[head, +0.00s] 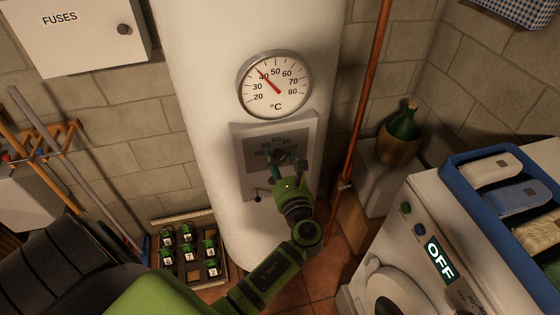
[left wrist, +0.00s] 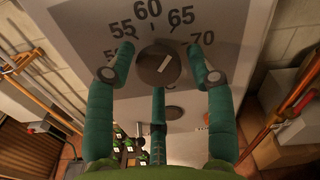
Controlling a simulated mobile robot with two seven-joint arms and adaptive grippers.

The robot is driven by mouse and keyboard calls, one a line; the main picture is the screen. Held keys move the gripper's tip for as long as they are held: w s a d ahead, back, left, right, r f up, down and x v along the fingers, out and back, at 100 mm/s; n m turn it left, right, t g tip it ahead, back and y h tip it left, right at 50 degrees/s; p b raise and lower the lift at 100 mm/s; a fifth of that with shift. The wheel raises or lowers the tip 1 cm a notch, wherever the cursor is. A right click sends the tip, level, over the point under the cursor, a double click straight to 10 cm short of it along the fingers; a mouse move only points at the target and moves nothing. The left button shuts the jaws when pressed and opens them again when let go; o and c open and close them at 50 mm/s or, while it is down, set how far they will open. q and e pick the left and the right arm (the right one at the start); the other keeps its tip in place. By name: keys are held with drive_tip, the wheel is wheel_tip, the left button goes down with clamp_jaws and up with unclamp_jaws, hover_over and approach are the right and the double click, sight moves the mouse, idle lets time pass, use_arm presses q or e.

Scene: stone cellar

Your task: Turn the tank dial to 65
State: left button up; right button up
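The tank dial (left wrist: 153,72) is a round dark knob on a grey scale plate (head: 305,130) low on the white tank (head: 205,90). In the left wrist view its white mark leans up and right, roughly toward 65; I cannot tell the exact value. The scale shows 55, 60, 65 and 70. My left gripper (head: 287,163) is in front of the dial with teal fingers apart. In the left wrist view its two fingertips (left wrist: 160,49) stand either side of the knob, with gaps visible; a third finger is below. My right gripper is not in view.
A round thermometer (head: 275,98) above the plate points near 40 °C. A copper pipe (head: 366,95) runs right of the tank. A washer (head: 400,230) reading OFF stands at right, a crate of small green-topped items (head: 190,250) at lower left, and a fuse box (head: 85,40) at upper left.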

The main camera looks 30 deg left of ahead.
use_arm(q)
drive_tip(key=shift+r, duration=0.1)
drive_tip(key=v, duration=1.2)
drive_tip(key=shift+w, duration=0.1)
